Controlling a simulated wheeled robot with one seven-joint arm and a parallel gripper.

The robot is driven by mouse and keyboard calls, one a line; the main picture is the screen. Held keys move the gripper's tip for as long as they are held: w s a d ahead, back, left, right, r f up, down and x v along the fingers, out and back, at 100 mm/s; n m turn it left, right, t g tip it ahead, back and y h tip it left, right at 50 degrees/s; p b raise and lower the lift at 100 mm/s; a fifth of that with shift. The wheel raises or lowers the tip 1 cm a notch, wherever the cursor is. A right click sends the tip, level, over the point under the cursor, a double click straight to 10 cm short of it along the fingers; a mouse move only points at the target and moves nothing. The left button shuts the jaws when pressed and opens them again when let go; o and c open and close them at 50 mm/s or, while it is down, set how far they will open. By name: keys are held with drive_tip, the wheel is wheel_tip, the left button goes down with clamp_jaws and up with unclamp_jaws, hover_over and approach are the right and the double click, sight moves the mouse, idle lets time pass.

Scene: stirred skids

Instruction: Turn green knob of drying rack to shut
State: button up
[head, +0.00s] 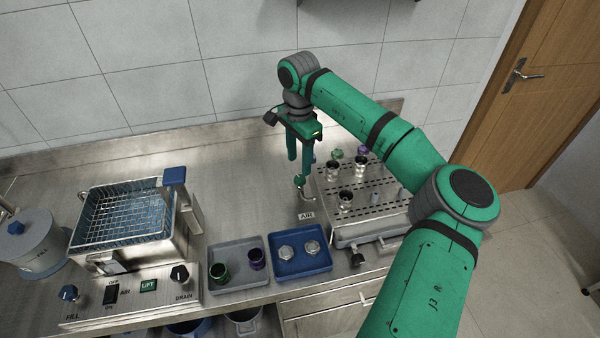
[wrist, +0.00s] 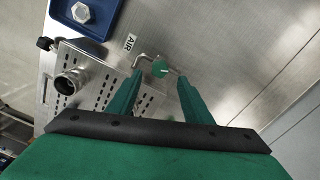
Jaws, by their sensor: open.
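The green knob (head: 299,181) sits on a bent metal pipe at the left side of the drying rack (head: 372,218), beside a label reading AIR (head: 306,215). In the wrist view the knob (wrist: 160,68) shows a small pale mark and lies between the fingertips. My gripper (head: 300,167) points down just above the knob, with its two green fingers apart. In the wrist view my gripper (wrist: 160,77) is open, with a gap on each side of the knob. I cannot tell whether a finger touches it.
Metal cups (head: 345,198) stand on the perforated rack top. A blue tray (head: 300,268) with two metal pieces and a grey tray (head: 238,288) with a green and a purple cup lie in front. A basin with a wire basket (head: 125,213) is at left. Bare counter lies behind.

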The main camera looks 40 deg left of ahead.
sight(299, 178)
wheel_tip(299, 178, down, 5)
drive_tip(key=shift+d+f, duration=0.15)
drive_tip(key=shift+s+a+f, duration=0.2)
drive_tip(key=shift+a+f, duration=0.05)
drive_tip(key=shift+f, duration=0.35)
drive_tip(key=c, duration=1.1)
